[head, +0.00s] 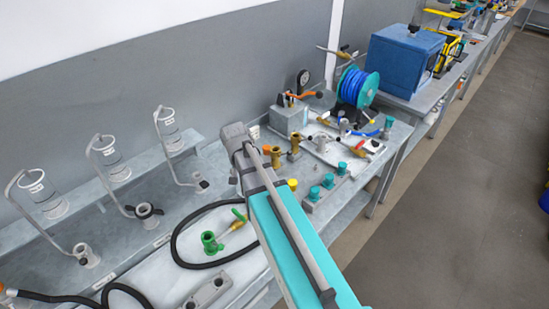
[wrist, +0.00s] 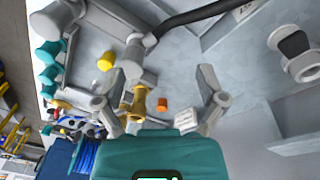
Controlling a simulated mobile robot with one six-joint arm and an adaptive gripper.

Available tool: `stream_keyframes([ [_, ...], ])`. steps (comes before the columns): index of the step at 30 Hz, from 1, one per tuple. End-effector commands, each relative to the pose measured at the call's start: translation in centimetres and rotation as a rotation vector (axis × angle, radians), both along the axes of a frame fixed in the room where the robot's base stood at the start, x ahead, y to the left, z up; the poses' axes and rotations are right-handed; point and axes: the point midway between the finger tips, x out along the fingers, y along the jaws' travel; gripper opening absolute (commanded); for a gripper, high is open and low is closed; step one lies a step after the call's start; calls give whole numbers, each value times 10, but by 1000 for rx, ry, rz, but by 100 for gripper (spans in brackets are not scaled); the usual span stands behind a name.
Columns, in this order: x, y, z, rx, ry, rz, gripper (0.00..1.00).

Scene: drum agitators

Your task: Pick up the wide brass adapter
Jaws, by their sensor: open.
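A brass adapter (wrist: 138,104), a short flanged cylinder, shows in the wrist view between my gripper's fingers, nearer the left finger. My gripper (wrist: 160,75) is open, with nothing in its jaws. I cannot tell from this view how far the adapter is from the fingers. In the head view two brass pieces stand upright on the bench just right of my arm's grey end, one at the right (head: 294,147) and one beside it (head: 276,158). I cannot tell for sure which is the wide one. My fingers are hidden in the head view.
A small orange part (wrist: 162,104) shows beside the brass adapter. Teal-capped fittings (head: 328,181), a yellow-capped piece (head: 292,184), a green fitting (head: 211,242) and a black hose (head: 181,228) are on the bench. A blue hose reel (head: 357,87) stands behind. Wire stands line the left.

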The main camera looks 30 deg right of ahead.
Motion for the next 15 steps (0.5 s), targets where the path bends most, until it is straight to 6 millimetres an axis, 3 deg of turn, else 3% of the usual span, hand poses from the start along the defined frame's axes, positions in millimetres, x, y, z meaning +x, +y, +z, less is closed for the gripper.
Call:
stream_keyframes([
  [1,17,-7,1,-14,-2,-69,90],
  [15,118,-83,7,-175,-83,-834,90],
])
